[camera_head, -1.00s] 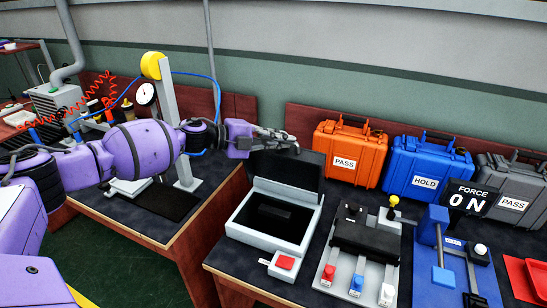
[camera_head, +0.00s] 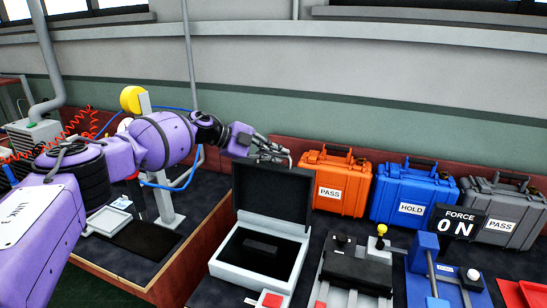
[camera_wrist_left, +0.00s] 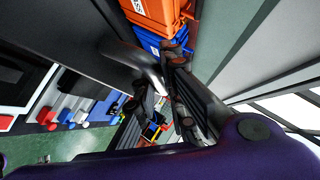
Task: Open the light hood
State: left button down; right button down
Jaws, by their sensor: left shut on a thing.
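The light hood (camera_head: 272,193) is the black lid of a pale grey box (camera_head: 228,270). It stands raised at the back of the box, its dark inner face towards me and the box's dark interior uncovered. My left gripper (camera_head: 278,153) is at the hood's top edge, partly hidden behind it, and is shut on the hood. Exactly where the fingers hold it is hidden in the head view. The left wrist view shows the dark fingers (camera_wrist_left: 165,92) close up, with a dark panel beside them. My right gripper is in neither view.
Orange (camera_head: 336,183), blue (camera_head: 413,194) and grey (camera_head: 500,212) cases stand right of the hood. A black-topped switch fixture (camera_head: 358,270) and a blue press (camera_head: 428,272) are right of the box. A gauge stand (camera_head: 165,195) is on the left bench.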

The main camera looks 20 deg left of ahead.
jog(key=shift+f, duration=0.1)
pick_arm(q)
jog(key=c, duration=1.9)
grip_release()
jog(key=shift+o, duration=0.5)
jog(key=shift+f, duration=0.1)
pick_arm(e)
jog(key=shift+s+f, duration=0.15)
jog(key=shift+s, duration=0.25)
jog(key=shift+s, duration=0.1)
pick_arm(q)
jog(key=shift+s+a, duration=0.1)
jog(key=shift+s+a+r, duration=0.15)
jog(key=shift+a+r, duration=0.1)
jog(key=v, duration=1.1)
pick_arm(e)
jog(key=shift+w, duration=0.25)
pick_arm(q)
jog(key=shift+r, duration=0.1)
